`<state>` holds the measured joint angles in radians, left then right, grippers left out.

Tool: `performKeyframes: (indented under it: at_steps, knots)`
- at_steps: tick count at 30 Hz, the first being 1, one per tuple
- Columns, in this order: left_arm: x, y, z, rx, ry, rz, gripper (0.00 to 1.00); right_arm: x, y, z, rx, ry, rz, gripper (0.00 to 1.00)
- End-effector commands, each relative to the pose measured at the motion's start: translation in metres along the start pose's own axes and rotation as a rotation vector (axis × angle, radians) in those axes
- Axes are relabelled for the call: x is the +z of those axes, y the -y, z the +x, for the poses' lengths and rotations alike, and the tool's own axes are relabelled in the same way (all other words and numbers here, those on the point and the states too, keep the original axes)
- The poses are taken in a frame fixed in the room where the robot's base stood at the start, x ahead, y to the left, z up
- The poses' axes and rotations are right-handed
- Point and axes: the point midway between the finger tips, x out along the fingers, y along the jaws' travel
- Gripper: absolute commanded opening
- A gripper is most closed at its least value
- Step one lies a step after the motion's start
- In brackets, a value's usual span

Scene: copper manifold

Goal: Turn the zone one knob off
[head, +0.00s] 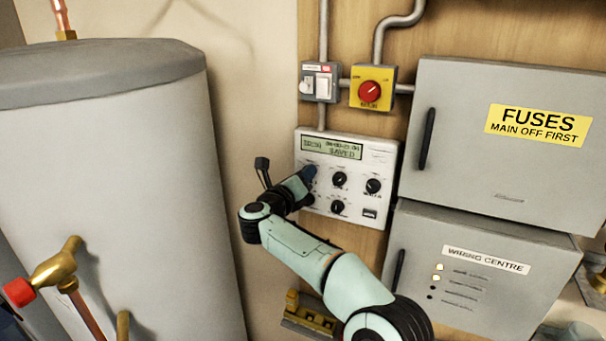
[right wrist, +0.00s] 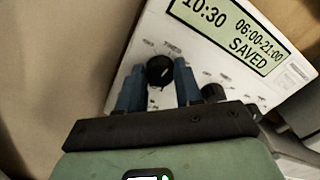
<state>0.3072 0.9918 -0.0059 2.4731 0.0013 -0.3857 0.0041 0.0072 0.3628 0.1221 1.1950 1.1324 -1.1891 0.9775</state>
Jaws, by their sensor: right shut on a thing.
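A white controller panel (head: 353,218) is fixed to the wooden board, with several black knobs and a lit display (head: 331,149) that reads SAVED. My right gripper (head: 308,174) is at the panel's upper-left knob, which it hides in the head view. In the right wrist view its blue fingers stand either side of that black knob (right wrist: 160,70), shut on it. The small label by the knob is too blurred to read, so I cannot confirm it is zone one or its setting. My left gripper is not in view.
Neighbouring knobs (head: 340,179) sit close to the right. A yellow box with a red switch (head: 370,91) and a light switch (head: 319,82) are above. The fuse box (head: 461,170) and wiring centre (head: 470,300) stand right, a grey tank (head: 110,170) left.

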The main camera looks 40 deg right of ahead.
Motion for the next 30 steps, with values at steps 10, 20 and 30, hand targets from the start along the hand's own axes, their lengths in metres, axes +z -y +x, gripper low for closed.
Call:
performKeyframes:
  at_steps: [10,20,30]
  knots:
    - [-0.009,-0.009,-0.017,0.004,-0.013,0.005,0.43,0.003,0.0,0.0,0.0,0.001,-0.327,0.04]
    - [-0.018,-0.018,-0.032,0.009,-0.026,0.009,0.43,0.002,-0.001,0.0,0.0,0.001,-0.624,0.04]
    - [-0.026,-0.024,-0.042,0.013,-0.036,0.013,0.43,0.0,-0.002,0.0,0.0,0.001,-0.827,0.04]
